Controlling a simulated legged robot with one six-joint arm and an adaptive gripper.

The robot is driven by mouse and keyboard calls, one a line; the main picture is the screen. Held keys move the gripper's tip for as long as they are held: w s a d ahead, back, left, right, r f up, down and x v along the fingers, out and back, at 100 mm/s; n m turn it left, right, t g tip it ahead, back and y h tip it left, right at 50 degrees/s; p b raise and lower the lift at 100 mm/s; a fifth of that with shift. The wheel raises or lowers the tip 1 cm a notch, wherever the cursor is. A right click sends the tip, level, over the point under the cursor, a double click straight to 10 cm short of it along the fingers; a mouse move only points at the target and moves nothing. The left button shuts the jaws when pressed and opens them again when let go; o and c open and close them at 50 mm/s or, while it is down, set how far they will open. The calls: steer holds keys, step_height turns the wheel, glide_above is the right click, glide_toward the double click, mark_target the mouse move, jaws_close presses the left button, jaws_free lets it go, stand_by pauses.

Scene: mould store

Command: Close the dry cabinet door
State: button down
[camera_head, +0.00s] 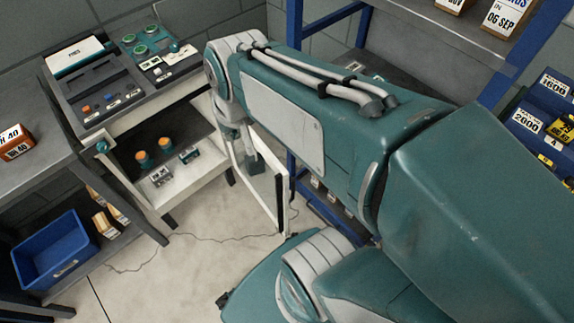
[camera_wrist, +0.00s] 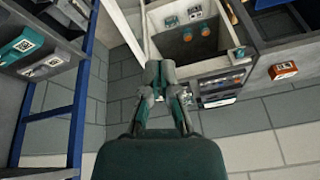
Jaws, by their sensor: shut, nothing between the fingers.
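The dry cabinet (camera_head: 190,185) stands open at the left in the head view, its white floor and contents showing. Its door (camera_head: 283,205), a white frame around a clear panel, stands swung out to the right of the opening. My gripper (camera_head: 253,164) is shut and empty, pointing down at the door panel. I cannot tell whether it touches the panel. In the wrist view my gripper (camera_wrist: 160,70) is beside the cabinet opening (camera_wrist: 222,50), and a pale strip of the door (camera_wrist: 124,30) shows to its left. My arm hides part of the hinge side.
Orange-capped jars (camera_head: 165,142) and small boxes sit inside the cabinet. Equipment (camera_head: 85,80) stands on top. A workbench (camera_head: 25,165) with a blue bin (camera_head: 55,250) below is at left. A blue-framed rack (camera_head: 294,45) stands close right of the door.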

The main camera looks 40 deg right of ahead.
steer(key=w+d+f+m+g+y, duration=0.2)
steer(key=w+d+f+m+g, duration=0.15)
steer(key=d+f+m, duration=0.75)
steer(key=s+d+f+m+y, duration=0.3)
steer(key=d+f+m, duration=0.2)
steer(key=d+f, duration=0.75)
steer(key=a+f, duration=0.7)
steer(key=f, duration=0.1)
steer(key=shift+w+f, duration=0.35)
steer(key=shift+w, duration=0.1)
